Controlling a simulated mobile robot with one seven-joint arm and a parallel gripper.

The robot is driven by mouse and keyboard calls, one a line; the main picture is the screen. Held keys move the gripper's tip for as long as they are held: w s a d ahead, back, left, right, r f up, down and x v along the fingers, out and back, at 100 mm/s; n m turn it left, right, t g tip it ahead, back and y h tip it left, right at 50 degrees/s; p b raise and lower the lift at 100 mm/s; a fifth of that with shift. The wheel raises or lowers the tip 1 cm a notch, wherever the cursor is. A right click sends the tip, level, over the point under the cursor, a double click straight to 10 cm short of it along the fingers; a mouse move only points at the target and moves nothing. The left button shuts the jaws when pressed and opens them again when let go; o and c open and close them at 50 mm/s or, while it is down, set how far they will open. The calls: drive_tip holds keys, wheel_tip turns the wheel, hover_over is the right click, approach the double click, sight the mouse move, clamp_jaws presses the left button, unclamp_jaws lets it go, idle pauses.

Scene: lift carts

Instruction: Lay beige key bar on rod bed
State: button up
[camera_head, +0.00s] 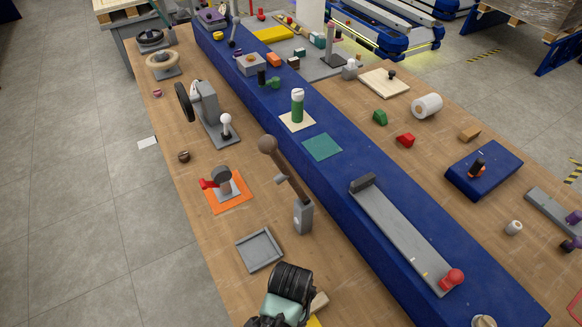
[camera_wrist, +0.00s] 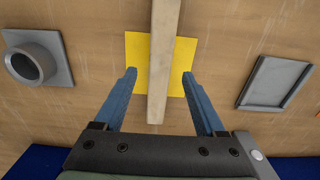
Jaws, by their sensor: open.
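The beige key bar (camera_wrist: 165,40) shows in the wrist view as a long pale bar across a yellow square (camera_wrist: 184,68). My gripper (camera_wrist: 159,74) is open, with one blue finger on each side of the bar and gaps between. Contact is not visible, and the bar's far end is cut off by the frame. In the head view a short piece of the bar (camera_head: 319,303) shows beside my arm, with a sliver of yellow (camera_head: 314,321); the fingers are hidden there. I cannot tell which thing is the rod bed.
A shallow grey tray (camera_head: 260,250) lies beside my arm; it also shows in the wrist view (camera_wrist: 272,82). A grey ring fitting (camera_wrist: 32,62) is at left there. A lever (camera_head: 303,215) stands near the blue beam (camera_head: 385,255), which carries a long grey plate (camera_head: 400,235).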

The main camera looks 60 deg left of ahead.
drive_tip(key=shift+f, duration=1.4)
clamp_jaws()
drive_tip(key=shift+r, duration=0.1)
